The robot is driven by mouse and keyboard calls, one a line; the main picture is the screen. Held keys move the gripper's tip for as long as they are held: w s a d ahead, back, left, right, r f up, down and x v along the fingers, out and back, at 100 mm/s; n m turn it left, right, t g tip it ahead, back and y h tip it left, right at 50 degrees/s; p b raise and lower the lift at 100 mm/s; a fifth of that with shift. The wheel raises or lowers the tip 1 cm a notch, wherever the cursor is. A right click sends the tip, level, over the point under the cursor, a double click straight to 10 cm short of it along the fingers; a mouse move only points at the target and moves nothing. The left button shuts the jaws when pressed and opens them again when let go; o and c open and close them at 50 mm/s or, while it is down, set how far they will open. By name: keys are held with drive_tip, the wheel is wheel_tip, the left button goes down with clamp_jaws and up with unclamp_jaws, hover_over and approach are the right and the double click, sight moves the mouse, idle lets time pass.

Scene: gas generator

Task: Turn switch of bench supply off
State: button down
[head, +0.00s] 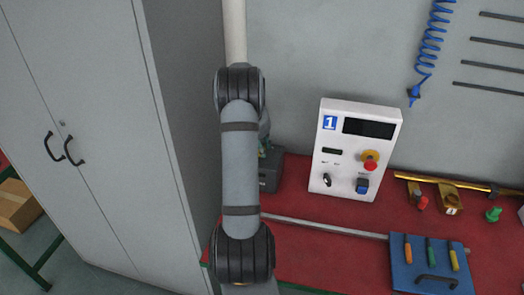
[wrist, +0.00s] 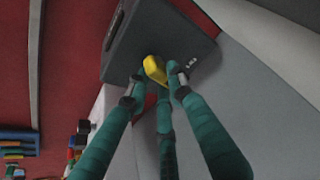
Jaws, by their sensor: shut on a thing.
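A dark grey box (wrist: 150,30), which looks like the bench supply, fills the top of the wrist view. A yellow switch handle (wrist: 154,67) stands out from its face. My gripper (wrist: 157,80) has green fingers closed around the yellow handle, with fingertips close to the box face. In the head view the dark box (head: 270,173) stands at the left end of the red bench, partly behind my arm. Only a bit of green of my gripper shows there, and the handle is hidden. The handle's exact setting cannot be read.
A white control panel (head: 330,172) marked 1, with knobs and a red-yellow button, stands right of the box. A blue board with screwdrivers (head: 405,278) lies at the bench front, near a grey rod (head: 325,227). A tall grey cabinet (head: 100,70) stands at left.

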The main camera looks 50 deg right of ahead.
drive_tip(key=n, duration=0.2)
drive_tip(key=n+t, duration=0.1)
drive_tip(key=n, duration=0.1)
drive_tip(key=shift+s+d+t+y+b, duration=0.1)
drive_tip(key=shift+d+t+y+b, duration=0.1)
drive_tip(key=shift+t+y+b, duration=0.15)
drive_tip(key=shift+d+n+t+y+b, duration=0.1)
drive_tip(key=shift+n+t+y+b, duration=0.25)
drive_tip(key=shift+n, duration=0.8)
drive_tip(key=shift+n+t+y+b, duration=0.2)
drive_tip(key=shift+n+b, duration=0.25)
drive_tip(key=shift+n, duration=0.7)
drive_tip(key=c, duration=1.5)
unclamp_jaws()
drive_tip(key=shift+c, duration=0.2)
drive_tip(key=v, duration=1.2)
